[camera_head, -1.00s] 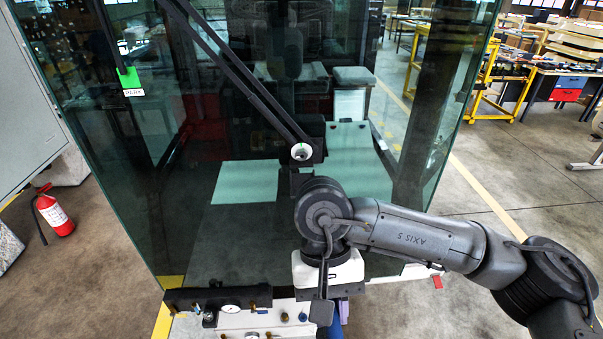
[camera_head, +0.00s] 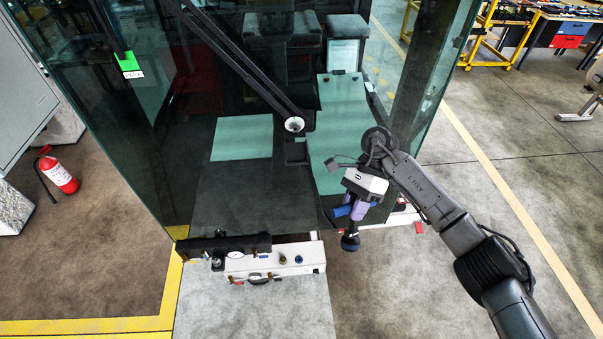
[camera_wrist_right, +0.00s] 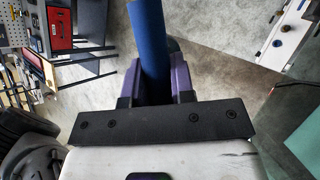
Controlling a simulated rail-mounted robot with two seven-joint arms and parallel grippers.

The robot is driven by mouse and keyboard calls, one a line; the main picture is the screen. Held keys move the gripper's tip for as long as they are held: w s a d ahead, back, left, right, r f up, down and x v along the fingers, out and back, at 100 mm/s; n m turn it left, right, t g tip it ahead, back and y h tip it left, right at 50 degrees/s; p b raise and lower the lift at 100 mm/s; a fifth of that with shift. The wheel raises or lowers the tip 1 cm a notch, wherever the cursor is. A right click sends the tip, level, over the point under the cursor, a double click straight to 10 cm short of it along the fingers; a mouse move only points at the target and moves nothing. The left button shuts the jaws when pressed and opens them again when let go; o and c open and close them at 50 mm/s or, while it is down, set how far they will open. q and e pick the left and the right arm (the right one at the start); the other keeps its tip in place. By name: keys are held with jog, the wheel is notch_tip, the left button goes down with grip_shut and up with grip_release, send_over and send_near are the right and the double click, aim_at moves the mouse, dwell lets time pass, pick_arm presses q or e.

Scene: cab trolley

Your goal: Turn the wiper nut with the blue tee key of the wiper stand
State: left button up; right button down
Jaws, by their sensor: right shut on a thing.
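My right gripper (camera_head: 353,207), with purple fingers, is shut on the blue tee key (camera_head: 341,211) and holds it in the air in front of the glass cab, right of the white unit. The key's dark round end (camera_head: 350,243) points down. In the right wrist view the key's blue bar (camera_wrist_right: 152,45) sits between the purple fingers (camera_wrist_right: 155,82). The wiper nut (camera_head: 294,124) is a pale round piece at the lower end of the black wiper arm (camera_head: 235,62), up and left of the gripper, apart from the key. My left gripper is out of view.
The white unit (camera_head: 305,259) with brass and blue fittings and a black bar (camera_head: 205,245) stands low before the cab glass (camera_head: 160,175). A green tag (camera_head: 128,62) hangs at left. A fire extinguisher (camera_head: 59,175) stands on the floor.

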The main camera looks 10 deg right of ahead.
jog(key=w+d+f+m+t+y, duration=0.2)
jog(key=d+f+m+t+y, duration=0.1)
jog(key=d+f+m+t, duration=0.25)
jog(key=w+d+f+m+t+y, duration=0.2)
jog(key=w+d+f+m+y, duration=0.15)
jog(key=f+m, duration=0.4)
jog(key=w+d+f+m+t+h, duration=0.1)
jog(key=w+d+m+t+h, duration=0.4)
jog(key=d+m+t+h, duration=0.2)
jog(key=w+d+f+m+t+h, duration=0.1)
jog(key=w+d+m+t+h, duration=0.4)
jog(key=d+m, duration=0.6)
jog(key=m+t+h, duration=0.2)
jog(key=shift+d+f+m, duration=0.3)
jog(key=shift+m, duration=0.1)
jog(key=shift+d+m+h, duration=0.15)
jog(key=shift+m+h, duration=0.15)
jog(key=shift+h, duration=0.15)
